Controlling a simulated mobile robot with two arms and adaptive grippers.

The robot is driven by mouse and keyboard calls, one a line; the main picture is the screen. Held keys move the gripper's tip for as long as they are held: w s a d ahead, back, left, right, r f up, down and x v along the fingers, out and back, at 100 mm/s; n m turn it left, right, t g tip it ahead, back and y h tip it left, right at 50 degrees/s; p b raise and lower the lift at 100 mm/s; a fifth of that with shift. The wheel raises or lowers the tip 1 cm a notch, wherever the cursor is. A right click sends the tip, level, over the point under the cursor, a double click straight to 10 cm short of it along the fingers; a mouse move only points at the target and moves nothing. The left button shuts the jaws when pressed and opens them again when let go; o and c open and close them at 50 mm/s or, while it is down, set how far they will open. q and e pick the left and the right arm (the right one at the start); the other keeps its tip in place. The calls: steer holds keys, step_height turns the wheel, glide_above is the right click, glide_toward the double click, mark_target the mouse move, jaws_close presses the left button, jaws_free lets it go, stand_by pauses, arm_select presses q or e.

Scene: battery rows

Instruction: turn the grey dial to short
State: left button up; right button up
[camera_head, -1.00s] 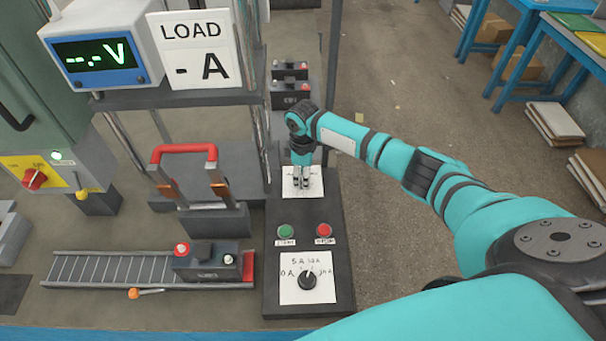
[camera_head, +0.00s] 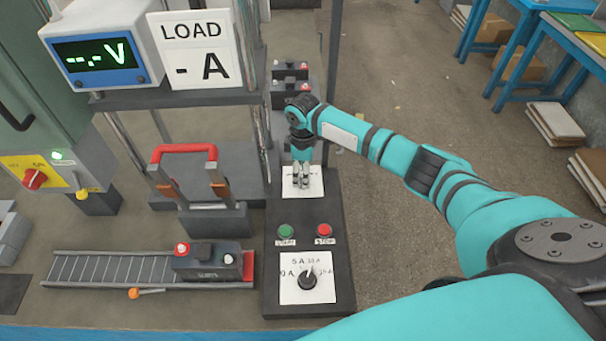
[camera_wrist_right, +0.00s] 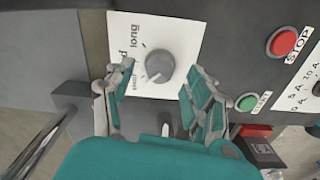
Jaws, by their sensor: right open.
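The grey dial (camera_wrist_right: 158,66) sits on a white card (camera_wrist_right: 138,28) in the right wrist view. A pale mark on it faces the lower left of that picture. The card reads "long" at the top; the lower labels are partly hidden or too small to read surely. My right gripper (camera_wrist_right: 160,78) is open, with one finger on each side of the dial; contact cannot be told. In the head view my right gripper (camera_head: 301,184) hangs over the upper card (camera_head: 317,177) of the dark panel and hides the dial. My left gripper is not in view.
On the same panel are a green START button (camera_head: 286,231), a red STOP button (camera_head: 323,230) and a black ampere dial (camera_head: 307,280). Left of it stand a red-handled fixture (camera_head: 183,150) and a roller track (camera_head: 110,268) bearing a battery block (camera_head: 207,262).

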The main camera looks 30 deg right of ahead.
step_height(320, 180, up, 10)
steer(key=shift+r, duration=0.15)
steer(key=shift+s, duration=0.1)
stand_by(0.6)
